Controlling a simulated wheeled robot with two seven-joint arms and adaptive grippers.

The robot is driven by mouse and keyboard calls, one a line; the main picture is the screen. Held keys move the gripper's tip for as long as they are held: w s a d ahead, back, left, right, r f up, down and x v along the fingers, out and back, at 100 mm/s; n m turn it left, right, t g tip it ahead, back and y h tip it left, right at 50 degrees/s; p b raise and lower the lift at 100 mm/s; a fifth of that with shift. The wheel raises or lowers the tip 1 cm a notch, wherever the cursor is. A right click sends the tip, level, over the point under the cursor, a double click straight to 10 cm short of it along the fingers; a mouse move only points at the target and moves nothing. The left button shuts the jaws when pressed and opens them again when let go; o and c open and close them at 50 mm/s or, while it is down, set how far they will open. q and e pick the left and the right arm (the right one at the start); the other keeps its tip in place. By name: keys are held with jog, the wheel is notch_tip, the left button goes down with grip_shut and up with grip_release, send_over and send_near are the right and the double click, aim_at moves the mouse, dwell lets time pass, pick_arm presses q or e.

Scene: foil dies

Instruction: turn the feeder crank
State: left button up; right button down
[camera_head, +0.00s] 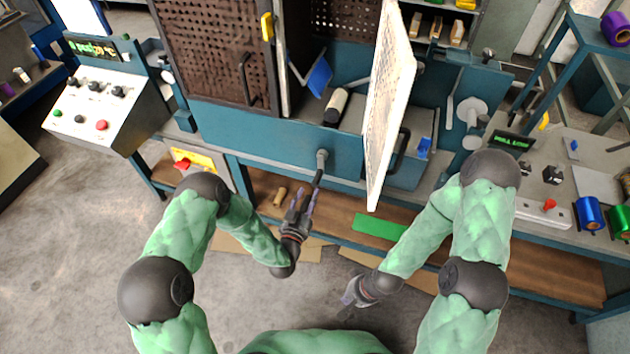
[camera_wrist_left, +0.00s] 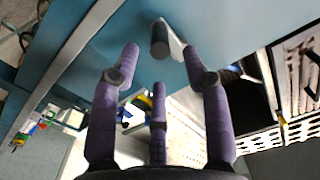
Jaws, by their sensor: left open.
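The feeder crank (camera_head: 321,160) is a small grey hub with a dark handle, on the front of the blue machine. The handle hangs down and slightly left. My left gripper (camera_head: 303,203) is open just below it, its purple fingers pointing up at the handle. In the left wrist view, the grey crank end (camera_wrist_left: 160,40) shows beyond and between the spread fingers of my left gripper (camera_wrist_left: 162,70). It looks ungripped. My right gripper (camera_head: 350,293) is low over the floor, away from the crank; its finger opening is unclear.
A white perforated door (camera_head: 392,100) stands swung out right of the crank. A control console (camera_head: 105,108) stands at left, another panel (camera_head: 540,185) at right. A wooden shelf (camera_head: 450,245) runs below, with a green sheet (camera_head: 380,226) on it. Open floor lies in front.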

aim_at(317, 179)
pick_arm(q)
jog(key=b+x, duration=0.1)
jog(key=x, duration=0.7)
jog(key=shift+w+d+f+b, duration=0.1)
jog(key=shift+w+b, duration=0.1)
jog(key=shift+b, duration=0.2)
grip_shut()
